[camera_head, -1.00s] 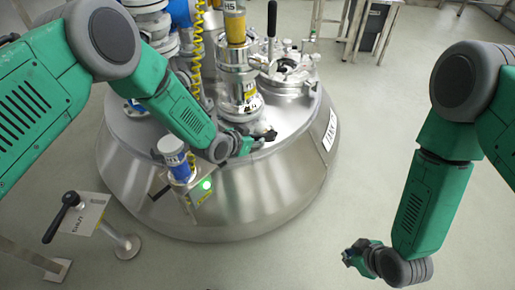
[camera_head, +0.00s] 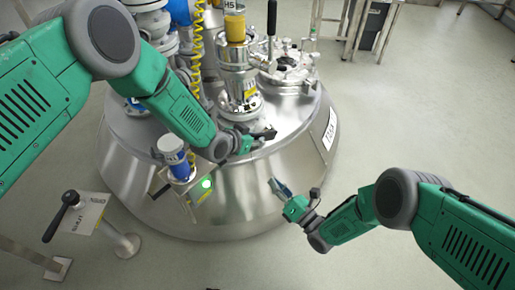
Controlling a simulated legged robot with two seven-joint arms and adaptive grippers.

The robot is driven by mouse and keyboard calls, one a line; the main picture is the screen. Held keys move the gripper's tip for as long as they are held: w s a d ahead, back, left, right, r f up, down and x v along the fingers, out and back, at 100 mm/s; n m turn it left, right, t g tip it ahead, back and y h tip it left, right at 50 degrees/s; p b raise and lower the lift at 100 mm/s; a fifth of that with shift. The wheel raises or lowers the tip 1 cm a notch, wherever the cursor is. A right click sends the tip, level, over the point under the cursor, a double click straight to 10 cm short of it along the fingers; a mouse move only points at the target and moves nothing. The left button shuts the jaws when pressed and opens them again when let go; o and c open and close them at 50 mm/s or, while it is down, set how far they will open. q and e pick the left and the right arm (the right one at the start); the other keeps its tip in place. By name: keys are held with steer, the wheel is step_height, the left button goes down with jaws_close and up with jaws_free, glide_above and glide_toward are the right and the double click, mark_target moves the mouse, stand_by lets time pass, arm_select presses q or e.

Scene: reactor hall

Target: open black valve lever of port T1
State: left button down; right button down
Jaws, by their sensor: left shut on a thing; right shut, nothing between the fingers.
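My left gripper (camera_head: 262,137) is at the front of the steel tank's top, beside the base of the upright valve pipe. It is shut on a small dark piece, which looks like the black valve lever; the fingers mostly hide it. The T1 label cannot be read. My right gripper (camera_head: 278,187) is shut and empty. It is in front of the tank's right side, lower than my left gripper and apart from it.
The steel tank (camera_head: 240,200) fills the middle. A stand with a black handle (camera_head: 70,198) is at lower left. Another black lever (camera_head: 271,15) stands upright behind. The right floor is open.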

arm_select(q)
steer(key=shift+w+r, duration=0.2)
steer(key=shift+w, duration=0.05)
arm_select(e)
steer(key=w+a+r+n, duration=0.1)
steer(key=w+a+r, duration=0.4)
steer(key=w, duration=0.3)
steer(key=shift+w+a+r+y, duration=0.3)
steer(key=shift+a, duration=0.25)
